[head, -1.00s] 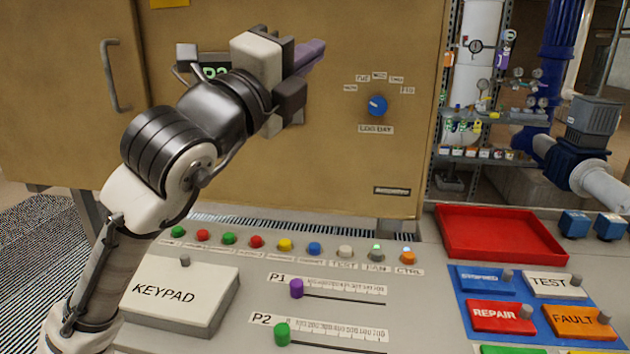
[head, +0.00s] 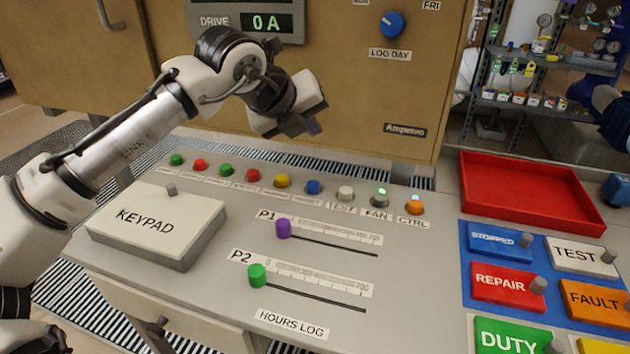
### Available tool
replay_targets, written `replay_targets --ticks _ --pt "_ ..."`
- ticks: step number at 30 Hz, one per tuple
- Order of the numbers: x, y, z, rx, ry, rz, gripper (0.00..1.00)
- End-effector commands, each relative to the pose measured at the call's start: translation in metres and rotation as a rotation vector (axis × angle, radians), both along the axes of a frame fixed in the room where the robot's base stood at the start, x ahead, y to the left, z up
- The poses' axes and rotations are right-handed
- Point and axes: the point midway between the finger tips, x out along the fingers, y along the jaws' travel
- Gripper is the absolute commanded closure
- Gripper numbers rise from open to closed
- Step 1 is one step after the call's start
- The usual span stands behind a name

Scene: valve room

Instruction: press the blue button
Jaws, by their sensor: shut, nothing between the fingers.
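The blue button (head: 313,187) sits in a row of coloured buttons along the back of the grey console, between the yellow button (head: 282,180) and the pale TEST button (head: 346,193). My gripper (head: 303,128) is in the air above and behind that row, pointing down and to the right. It is apart from the blue button, which is in plain sight below it. The fingers look shut and nothing shows between them; the fingertips are dark and partly hidden by the gripper body.
The console (head: 200,291) carries a raised KEYPAD box (head: 150,222), a purple slider knob (head: 283,228) and a green one (head: 257,275). A red tray (head: 530,192) and coloured label plates lie at the right. A tan cabinet (head: 340,100) stands close behind the buttons.

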Motion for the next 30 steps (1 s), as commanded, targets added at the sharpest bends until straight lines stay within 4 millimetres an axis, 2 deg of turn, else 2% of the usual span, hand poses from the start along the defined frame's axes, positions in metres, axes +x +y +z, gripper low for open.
replay_targets --ticks 11,16,20,30 --pt "0.000 0.000 -0.002 0.002 0.003 -0.001 1.00" --pt "0.000 0.000 -0.010 0.003 0.002 0.000 1.00" --pt "0.000 0.001 -0.022 0.005 0.001 0.001 1.00" --pt "0.000 0.001 -0.070 0.003 0.001 0.002 1.00"
